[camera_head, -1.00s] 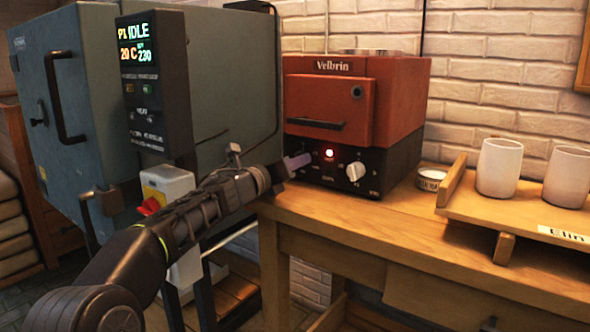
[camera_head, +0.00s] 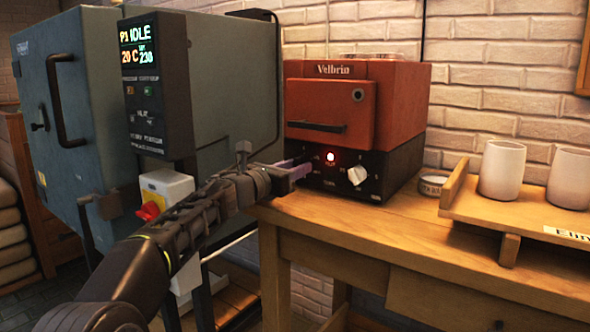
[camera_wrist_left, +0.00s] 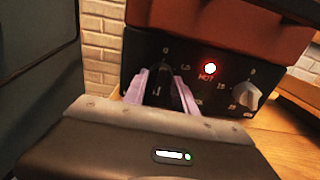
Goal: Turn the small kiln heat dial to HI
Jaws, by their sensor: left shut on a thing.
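The small red kiln (camera_head: 393,98), marked Velbrin, stands on the wooden bench. Its black front panel (camera_head: 322,178) carries a lit red lamp (camera_head: 330,156) and a white dial (camera_head: 357,175), which also shows in the left wrist view (camera_wrist_left: 246,97). My left gripper (camera_head: 302,166) is at the left end of this panel. In the left wrist view its two pink fingers (camera_wrist_left: 166,88) are shut on a dark knob (camera_wrist_left: 172,92) on the panel. In the head view the fingers mostly hide this knob. The small print is too blurred to read, so I cannot tell its setting. My right gripper is out of view.
A large grey kiln (camera_head: 228,70) with an IDLE display (camera_head: 139,44) stands left of the bench. A red-and-yellow switch box (camera_head: 163,192) is beside my arm. A small round tin (camera_head: 432,186) and a wooden board (camera_head: 478,208) with white cups (camera_head: 501,170) are at right.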

